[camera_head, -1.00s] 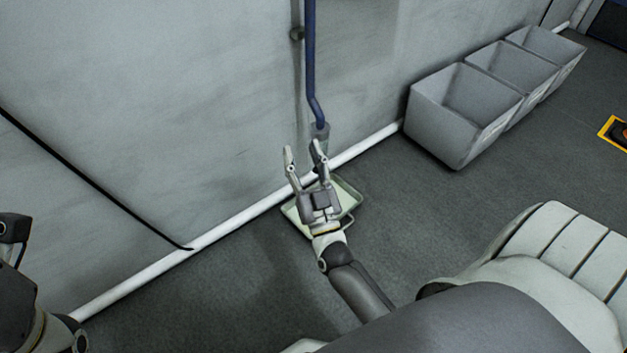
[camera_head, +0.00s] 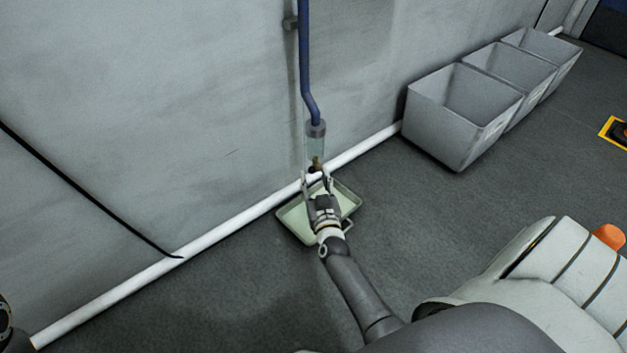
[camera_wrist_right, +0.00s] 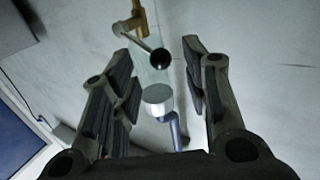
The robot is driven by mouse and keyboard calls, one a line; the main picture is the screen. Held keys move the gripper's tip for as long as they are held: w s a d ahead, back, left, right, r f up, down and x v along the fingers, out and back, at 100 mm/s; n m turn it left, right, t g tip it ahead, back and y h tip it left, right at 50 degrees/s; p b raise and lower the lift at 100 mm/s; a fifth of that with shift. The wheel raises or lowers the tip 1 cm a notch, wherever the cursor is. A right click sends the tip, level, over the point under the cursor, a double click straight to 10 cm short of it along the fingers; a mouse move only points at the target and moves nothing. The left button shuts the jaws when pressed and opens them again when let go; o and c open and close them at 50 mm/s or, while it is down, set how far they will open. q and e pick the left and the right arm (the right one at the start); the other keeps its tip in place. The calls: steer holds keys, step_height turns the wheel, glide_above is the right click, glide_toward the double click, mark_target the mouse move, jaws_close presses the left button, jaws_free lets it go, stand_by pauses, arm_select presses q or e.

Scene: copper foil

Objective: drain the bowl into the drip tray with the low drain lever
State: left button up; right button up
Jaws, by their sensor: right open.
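The clear bowl (camera_head: 315,146) hangs under a grey cap at the foot of a blue pipe, against the wall. It also shows in the right wrist view (camera_wrist_right: 148,72), partly behind the lever. The drain lever ends in a round black knob (camera_wrist_right: 160,59), on a thin rod from a brass fitting (camera_wrist_right: 131,22). The pale green drip tray (camera_head: 347,193) lies on the floor below, partly hidden by my right arm. My right gripper (camera_head: 316,176) is open just below the bowl. In the wrist view the knob appears between its fingers, with gaps on both sides. My left gripper is not in view.
Three grey bins (camera_head: 465,110) stand along the wall to the right. A white pipe (camera_head: 225,227) runs along the wall's foot behind the tray. A black cable (camera_head: 90,193) hangs on the wall at left. The floor right of the tray is clear.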

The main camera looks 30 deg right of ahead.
steer(key=shift+b+x, duration=0.35)
steer(key=shift+x, duration=0.85)
jaws_close()
